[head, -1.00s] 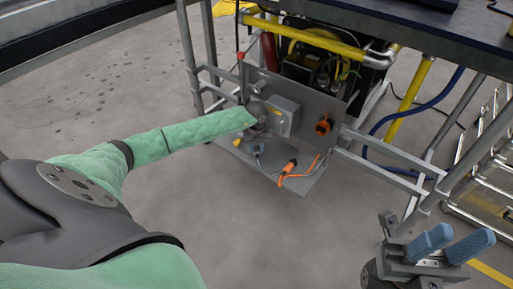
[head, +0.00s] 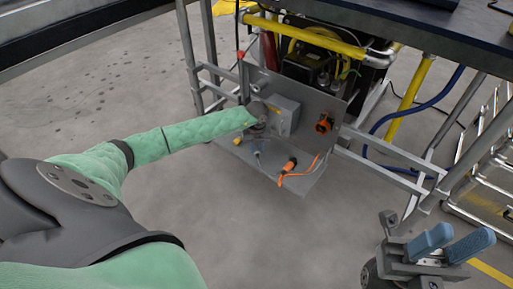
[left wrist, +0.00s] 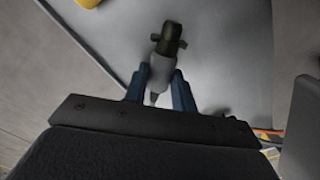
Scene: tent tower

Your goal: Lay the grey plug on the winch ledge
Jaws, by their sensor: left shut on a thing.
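My left gripper (head: 258,148) is over the left part of the winch ledge (head: 298,188), below my green-sleeved arm. In the left wrist view its two blue fingers (left wrist: 160,88) are shut on the grey plug (left wrist: 157,72). The plug has a grey body and a dark end with side lugs, pointing away from the gripper over the grey ledge surface (left wrist: 215,50). I cannot tell whether the plug touches the ledge. In the head view the plug is small and mostly hidden by the gripper. My right gripper (head: 452,246) is open and empty at the lower right, away from the ledge.
An orange plug (head: 290,164) with an orange cable lies on the ledge, right of my left gripper. A yellow piece (head: 237,140) is at the ledge's left end. The upright panel behind carries a grey box (head: 283,117) and an orange socket (head: 324,124).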

